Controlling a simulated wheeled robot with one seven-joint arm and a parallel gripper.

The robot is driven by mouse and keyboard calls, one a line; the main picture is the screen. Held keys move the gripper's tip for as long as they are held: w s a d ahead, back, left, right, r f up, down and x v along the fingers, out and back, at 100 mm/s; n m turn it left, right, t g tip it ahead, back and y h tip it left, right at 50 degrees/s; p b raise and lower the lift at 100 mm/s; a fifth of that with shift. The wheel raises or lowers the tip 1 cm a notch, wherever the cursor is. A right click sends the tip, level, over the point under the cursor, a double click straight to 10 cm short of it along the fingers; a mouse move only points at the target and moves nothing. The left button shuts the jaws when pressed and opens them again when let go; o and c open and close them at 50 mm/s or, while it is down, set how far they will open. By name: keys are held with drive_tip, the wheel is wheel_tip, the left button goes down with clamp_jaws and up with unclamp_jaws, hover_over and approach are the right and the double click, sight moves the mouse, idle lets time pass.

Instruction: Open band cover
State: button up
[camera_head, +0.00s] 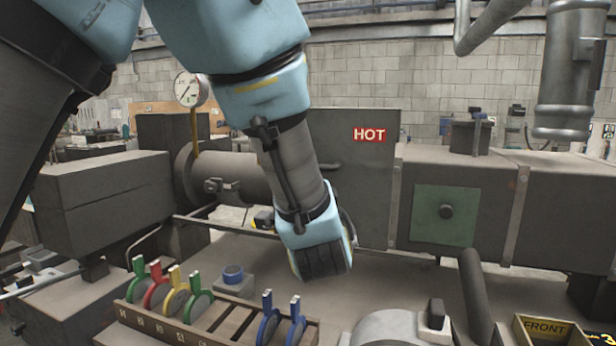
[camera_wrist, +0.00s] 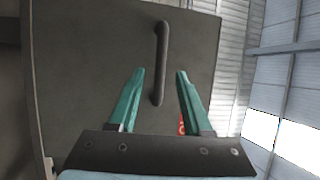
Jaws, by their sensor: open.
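A flat dark grey panel, seemingly the band cover, carries a red HOT sign and stands upright in the head view (camera_head: 375,195). It also fills much of the wrist view (camera_wrist: 90,65). A bar handle on it shows in the wrist view (camera_wrist: 161,62), and partly beside my arm in the head view (camera_head: 331,166). My gripper (camera_wrist: 157,74) is open, with two green fingers pointing at the panel. The handle's lower end appears between the fingers; neither finger visibly touches it. The fingers are hidden behind my wrist in the head view.
A rack (camera_head: 170,328) with several coloured, numbered paddles stands below my wrist. A pressure gauge (camera_head: 188,89) is at left. A green plate with a knob (camera_head: 446,225) is right of the panel. A FRONT-labelled box (camera_head: 550,330) sits lower right.

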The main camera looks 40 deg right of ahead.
drive_tip(key=b+v, duration=0.1)
drive_tip(key=v, duration=0.4)
drive_tip(key=shift+s+a, duration=0.1)
idle(0.5)
